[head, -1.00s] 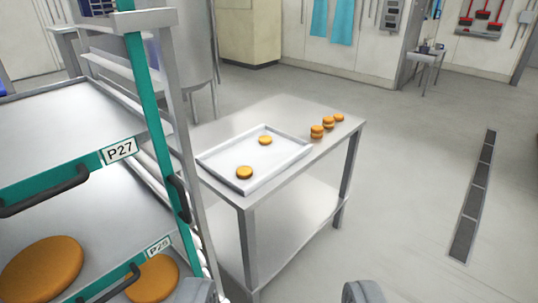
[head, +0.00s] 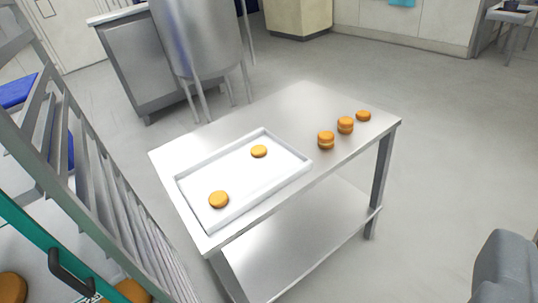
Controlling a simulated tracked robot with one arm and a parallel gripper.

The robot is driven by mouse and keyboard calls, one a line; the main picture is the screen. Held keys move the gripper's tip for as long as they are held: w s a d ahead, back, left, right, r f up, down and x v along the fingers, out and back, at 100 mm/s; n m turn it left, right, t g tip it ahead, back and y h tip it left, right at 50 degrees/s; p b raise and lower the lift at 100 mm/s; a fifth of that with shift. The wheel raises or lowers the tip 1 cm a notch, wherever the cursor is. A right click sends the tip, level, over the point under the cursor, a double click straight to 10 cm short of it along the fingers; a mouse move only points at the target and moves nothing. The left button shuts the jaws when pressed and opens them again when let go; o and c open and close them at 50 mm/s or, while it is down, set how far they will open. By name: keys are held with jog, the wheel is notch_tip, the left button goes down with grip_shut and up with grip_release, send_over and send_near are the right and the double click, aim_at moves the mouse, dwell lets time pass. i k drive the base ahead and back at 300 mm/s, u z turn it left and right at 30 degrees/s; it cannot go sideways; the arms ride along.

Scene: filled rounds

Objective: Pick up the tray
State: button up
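The tray (head: 263,194) is white, shallow and rectangular with a raised rim. It lies flat on the left part of a steel table (head: 290,103), close to the table's front left edge. Two orange-brown rounds, a nearer one (head: 219,199) and a farther one (head: 259,151), lie in it, apart from each other. One grey finger of my gripper (head: 506,268) shows at the lower right corner. The other finger is not visible. The visible finger is well apart from the tray and table, and nothing is seen held.
A rack with a teal front (head: 30,235) stands close at left. A steel vessel (head: 205,35) is behind the table. Floor at right is clear.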

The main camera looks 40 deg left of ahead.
aim_at(248, 180)
jog(key=u, duration=0.45)
jog(key=i, duration=1.05)
jog(key=u, duration=0.8)
